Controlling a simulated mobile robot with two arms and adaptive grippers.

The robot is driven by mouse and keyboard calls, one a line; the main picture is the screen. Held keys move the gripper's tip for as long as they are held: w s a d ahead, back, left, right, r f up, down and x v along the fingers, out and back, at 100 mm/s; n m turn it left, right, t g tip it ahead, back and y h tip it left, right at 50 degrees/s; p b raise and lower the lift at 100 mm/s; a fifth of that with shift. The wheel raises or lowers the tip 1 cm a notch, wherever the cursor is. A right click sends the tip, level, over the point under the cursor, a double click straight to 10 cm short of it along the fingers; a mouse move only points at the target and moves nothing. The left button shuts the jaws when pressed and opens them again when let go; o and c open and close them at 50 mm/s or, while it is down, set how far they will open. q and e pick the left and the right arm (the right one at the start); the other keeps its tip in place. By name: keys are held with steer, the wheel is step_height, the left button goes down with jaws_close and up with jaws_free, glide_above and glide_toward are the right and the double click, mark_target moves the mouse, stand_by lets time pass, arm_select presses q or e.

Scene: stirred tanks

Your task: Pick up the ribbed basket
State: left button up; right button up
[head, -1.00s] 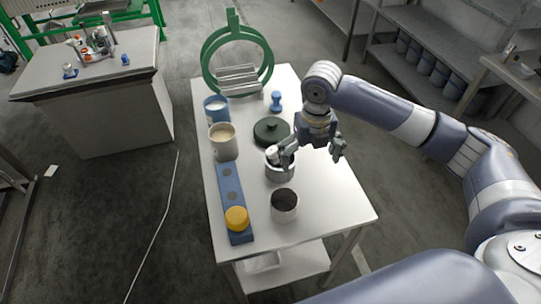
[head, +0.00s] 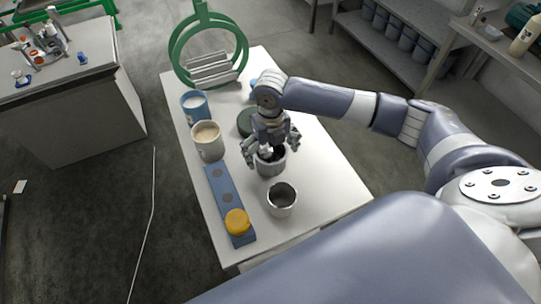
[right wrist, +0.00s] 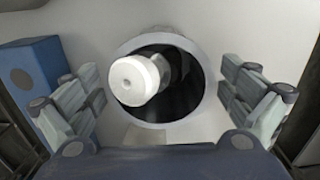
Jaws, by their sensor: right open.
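A grey round pot (head: 271,167) stands on the white table (head: 325,185); I take it to be the basket, though ribs on its wall cannot be made out. In the right wrist view its open mouth (right wrist: 185,108) is dark inside, and a white round-ended piece (right wrist: 135,80) rises from it. My right gripper (head: 270,152) is above the pot, pointing down and open. In the right wrist view its fingers stand on either side of the mouth, apart from the rim. The gripper partly hides the pot in the head view. My left gripper is not in view.
A second grey pot (head: 282,201) stands just nearer. A blue strip (head: 222,188) with a yellow knob (head: 237,222), a beige-filled mug (head: 207,142) and a blue mug (head: 195,106) line the left side. A dark green lid (head: 245,123) and green ring frame (head: 208,45) stand behind.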

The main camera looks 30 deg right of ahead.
step_height(320, 180, down, 3)
steer(key=shift+f, duration=0.1)
steer(key=shift+c, duration=0.4)
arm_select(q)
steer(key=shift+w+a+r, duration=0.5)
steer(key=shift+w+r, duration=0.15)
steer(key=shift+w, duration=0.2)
arm_select(e)
steer(key=c, duration=1)
